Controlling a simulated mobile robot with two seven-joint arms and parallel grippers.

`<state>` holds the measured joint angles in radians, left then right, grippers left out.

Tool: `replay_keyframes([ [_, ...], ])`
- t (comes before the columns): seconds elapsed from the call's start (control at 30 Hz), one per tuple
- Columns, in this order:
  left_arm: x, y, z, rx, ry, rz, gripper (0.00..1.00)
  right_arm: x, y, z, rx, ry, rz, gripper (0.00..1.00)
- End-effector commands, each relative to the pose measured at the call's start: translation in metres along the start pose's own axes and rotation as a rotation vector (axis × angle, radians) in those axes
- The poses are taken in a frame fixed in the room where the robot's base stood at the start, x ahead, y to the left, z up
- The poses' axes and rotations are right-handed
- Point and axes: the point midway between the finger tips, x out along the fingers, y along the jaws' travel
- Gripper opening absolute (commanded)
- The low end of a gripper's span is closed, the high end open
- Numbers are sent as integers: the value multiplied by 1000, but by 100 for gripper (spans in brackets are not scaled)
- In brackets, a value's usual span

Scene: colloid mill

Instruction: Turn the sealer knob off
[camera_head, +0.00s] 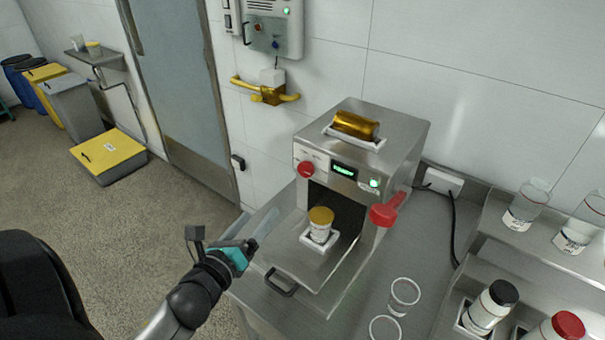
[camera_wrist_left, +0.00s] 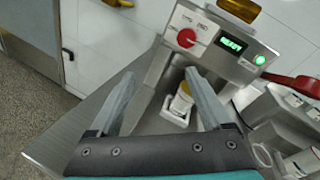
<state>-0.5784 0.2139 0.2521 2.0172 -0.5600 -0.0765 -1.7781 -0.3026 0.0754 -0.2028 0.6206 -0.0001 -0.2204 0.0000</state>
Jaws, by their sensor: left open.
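The sealer (camera_head: 394,128) is a steel machine on the counter. Its round red knob (camera_head: 306,169) is on the upper left of the front panel, left of a lit green display (camera_head: 344,170). A green light (camera_head: 374,183) glows further right. In the left wrist view the red knob (camera_wrist_left: 186,38) is beyond the fingertips, with white markings beside it. My left gripper (camera_head: 262,230) is open and empty, in front and to the left of the sealer, apart from the knob. Its two fingers also show spread in the left wrist view (camera_wrist_left: 160,78). My right gripper is not in view.
A cup with a yellow lid (camera_head: 320,224) stands in the sealer's opening. A red lever (camera_head: 388,210) sticks out at the right. Clear cups (camera_head: 404,295) and bottles (camera_head: 490,305) stand further right. A black drawer handle (camera_head: 281,284) is at the front.

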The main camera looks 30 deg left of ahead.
Motion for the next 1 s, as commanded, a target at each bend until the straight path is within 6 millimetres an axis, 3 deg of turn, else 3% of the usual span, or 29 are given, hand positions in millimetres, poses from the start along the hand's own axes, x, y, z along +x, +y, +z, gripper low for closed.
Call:
replay_keyframes([
  [0.1, -1, -5, 10, 303, -40, -104, 82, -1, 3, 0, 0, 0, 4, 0],
  [0.3, -6, -12, 14, 600, -89, -210, 82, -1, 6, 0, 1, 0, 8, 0],
  [0.57, 6, -18, 16, 655, -102, -234, 82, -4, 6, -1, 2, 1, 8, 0],
  [1.0, 72, -34, 17, 652, -101, -230, 82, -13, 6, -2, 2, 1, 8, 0],
])
